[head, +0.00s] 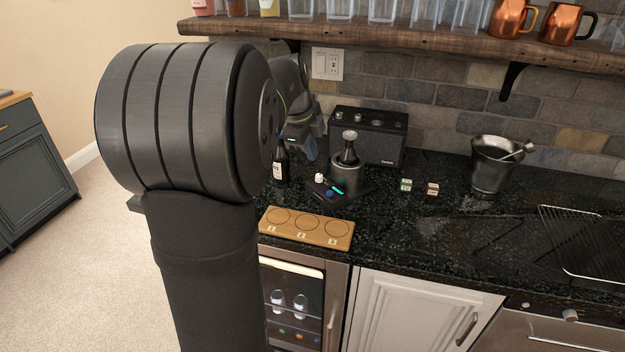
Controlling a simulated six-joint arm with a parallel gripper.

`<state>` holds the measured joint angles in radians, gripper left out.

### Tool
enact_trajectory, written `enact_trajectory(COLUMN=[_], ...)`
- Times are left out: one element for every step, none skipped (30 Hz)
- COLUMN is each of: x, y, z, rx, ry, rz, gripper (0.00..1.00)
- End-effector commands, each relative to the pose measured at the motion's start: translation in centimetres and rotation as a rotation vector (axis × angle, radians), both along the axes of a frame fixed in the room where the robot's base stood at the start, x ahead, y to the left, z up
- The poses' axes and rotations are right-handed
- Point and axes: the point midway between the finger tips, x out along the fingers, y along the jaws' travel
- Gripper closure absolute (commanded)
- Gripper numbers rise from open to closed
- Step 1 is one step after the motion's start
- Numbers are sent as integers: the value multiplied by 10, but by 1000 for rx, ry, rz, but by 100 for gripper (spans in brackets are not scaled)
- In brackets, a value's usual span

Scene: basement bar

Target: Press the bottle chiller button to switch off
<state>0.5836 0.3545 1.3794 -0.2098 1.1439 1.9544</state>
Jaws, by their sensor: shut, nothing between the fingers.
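The bottle chiller (347,184) stands on the dark counter, a metal cylinder on a flat black base with a dark bottle (349,148) upright in it. The front of its base has a cyan lit strip (338,189), a small blue spot beside it and a white knob (319,178). Which of these is the button is too small to tell. My gripper (311,153) is shut and empty, pointing down above and a little left of the chiller, apart from it. My arm hides part of the gripper and the counter at left.
A dark bottle with a pale label (280,168) stands close left of the chiller. A black speaker (368,137) stands behind it. A wooden board with three circles (307,228) lies in front. Small blocks (406,185) and a metal bucket (490,168) are to the right. A shelf (430,40) hangs above.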

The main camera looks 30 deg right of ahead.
Motion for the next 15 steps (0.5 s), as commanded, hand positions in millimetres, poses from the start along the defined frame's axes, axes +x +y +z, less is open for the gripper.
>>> enact_trajectory(x=[-2, -2, -2, -2, -2, -1, -1, 0, 0, 1, 2, 3, 3, 4, 5], y=[-3, -4, -6, -7, -9, -11, -12, -14, -16, -19, -21, -24, -27, -30, -34], z=[-7, -11, -17, -21, -25, -30, -34, -36, -40, -42, -44, -46, -48, -49, -50], rx=[44, 77, 126, 163, 201, 255, 294, 332, 384, 423, 461, 512, 550, 590, 638], ry=[-20, -36, -61, -80, -102, -130, -151, -174, -203, -224, -246, -277, -299, -322, -352], rz=[-41, -70, -113, -147, -183, -231, -267, -304, -352, -389, -425, -473, -510, -547, -593], gripper=[100, 100, 100, 100, 100, 100, 100, 100, 100, 100, 100, 100, 100, 100, 100])
